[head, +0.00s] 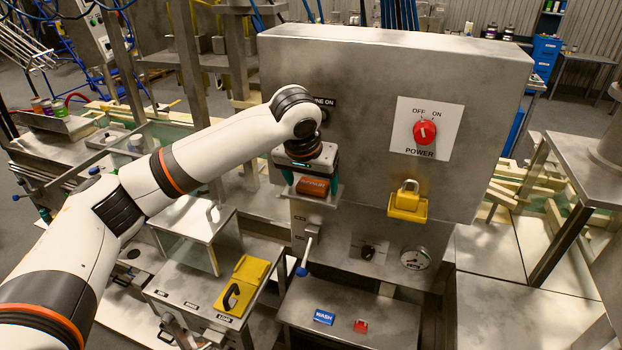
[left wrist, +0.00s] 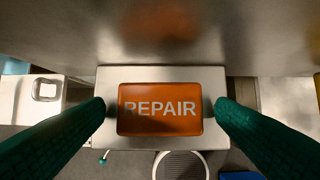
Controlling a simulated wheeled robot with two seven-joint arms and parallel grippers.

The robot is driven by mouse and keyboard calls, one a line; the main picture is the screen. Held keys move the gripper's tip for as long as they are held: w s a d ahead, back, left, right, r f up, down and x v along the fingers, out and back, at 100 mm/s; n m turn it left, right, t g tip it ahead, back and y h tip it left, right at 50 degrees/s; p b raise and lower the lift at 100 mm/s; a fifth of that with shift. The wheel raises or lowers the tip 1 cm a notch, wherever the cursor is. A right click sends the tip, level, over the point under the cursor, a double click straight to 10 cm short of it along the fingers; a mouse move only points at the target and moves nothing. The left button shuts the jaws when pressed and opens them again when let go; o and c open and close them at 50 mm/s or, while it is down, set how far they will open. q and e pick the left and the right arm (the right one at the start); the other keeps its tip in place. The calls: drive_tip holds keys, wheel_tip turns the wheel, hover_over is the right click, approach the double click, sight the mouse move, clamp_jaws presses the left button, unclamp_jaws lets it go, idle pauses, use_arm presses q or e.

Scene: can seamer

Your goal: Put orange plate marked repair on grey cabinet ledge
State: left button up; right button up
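The orange plate marked REPAIR (head: 312,187) rests on the small grey ledge (head: 316,204) on the front of the grey cabinet (head: 350,100). In the left wrist view the plate (left wrist: 160,122) lies face up within the edges of the ledge (left wrist: 150,74), its lettering level. My left gripper (head: 310,182) is at the ledge, with one green finger on each side of the plate. In the left wrist view a small gap shows between each fingertip and the plate, so the gripper (left wrist: 160,106) is open. My right gripper is not in view.
A yellow padlock piece (head: 407,203) sits on the cabinet front to the right, below the red power knob (head: 425,132). A blue WASH plate (head: 324,317) and a red padlock (head: 361,325) lie on the lower shelf (head: 345,335). A blue-tipped lever (head: 304,262) sticks out below the ledge.

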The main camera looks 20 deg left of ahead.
use_arm(q)
drive_tip(key=shift+r, duration=0.15)
drive_tip(key=shift+s+r+b, duration=0.1)
drive_tip(key=shift+r+b, duration=0.2)
drive_tip(key=b+v, duration=0.4)
drive_tip(key=v, duration=0.7)
drive_tip(key=shift+r, duration=0.2)
drive_tip(key=shift+s, duration=0.2)
